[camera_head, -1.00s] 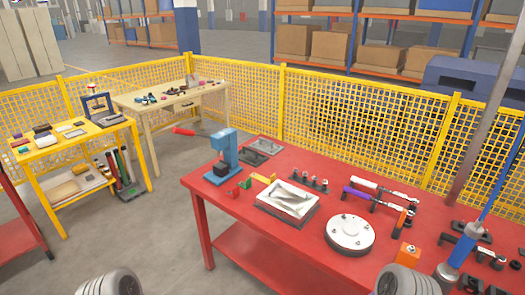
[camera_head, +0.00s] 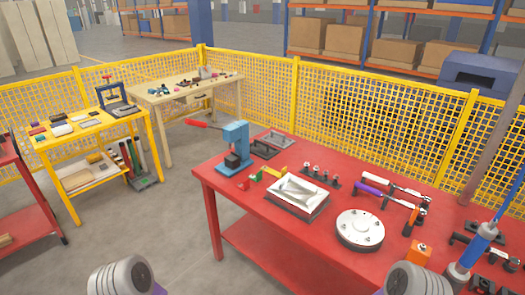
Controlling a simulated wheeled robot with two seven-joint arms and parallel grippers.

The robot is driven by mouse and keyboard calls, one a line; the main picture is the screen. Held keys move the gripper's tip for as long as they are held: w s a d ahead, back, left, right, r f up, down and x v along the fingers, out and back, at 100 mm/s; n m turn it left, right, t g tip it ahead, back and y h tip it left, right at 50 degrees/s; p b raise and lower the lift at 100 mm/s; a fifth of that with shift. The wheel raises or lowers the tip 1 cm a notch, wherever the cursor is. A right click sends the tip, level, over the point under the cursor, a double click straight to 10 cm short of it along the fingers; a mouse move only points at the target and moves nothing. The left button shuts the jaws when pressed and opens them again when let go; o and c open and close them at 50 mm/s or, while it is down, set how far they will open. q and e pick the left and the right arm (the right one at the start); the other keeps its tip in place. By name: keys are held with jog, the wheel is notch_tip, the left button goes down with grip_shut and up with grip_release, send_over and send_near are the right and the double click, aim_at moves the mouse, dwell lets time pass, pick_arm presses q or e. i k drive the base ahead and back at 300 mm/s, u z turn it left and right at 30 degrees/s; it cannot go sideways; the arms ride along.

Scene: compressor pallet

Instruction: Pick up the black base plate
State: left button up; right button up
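Several dark flat pieces lie on the red table (camera_head: 222,185), and I cannot tell for sure which is the black base plate. One dark plate (camera_head: 264,151) lies right behind the blue press (camera_head: 236,143), with a grey framed plate (camera_head: 277,140) beside it. A dark strip with upright pegs (camera_head: 321,178) lies further right. A dark base also shows under the pale rectangular tray (camera_head: 299,192). Only rounded grey links of my two arms show at the bottom edge. Neither gripper is in view.
A round silver flange (camera_head: 360,229), purple-handled tool (camera_head: 370,190) and orange block (camera_head: 419,253) occupy the table's right part. A yellow mesh fence (camera_head: 380,130) runs behind. A yellow table (camera_head: 62,143) and a wooden bench (camera_head: 147,98) stand left. Grey floor is open between.

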aim_at(264, 150)
jog(key=u, duration=1.3)
jog(key=i, duration=4.95)
jog(key=z, duration=2.45)
jog(key=i, duration=2)
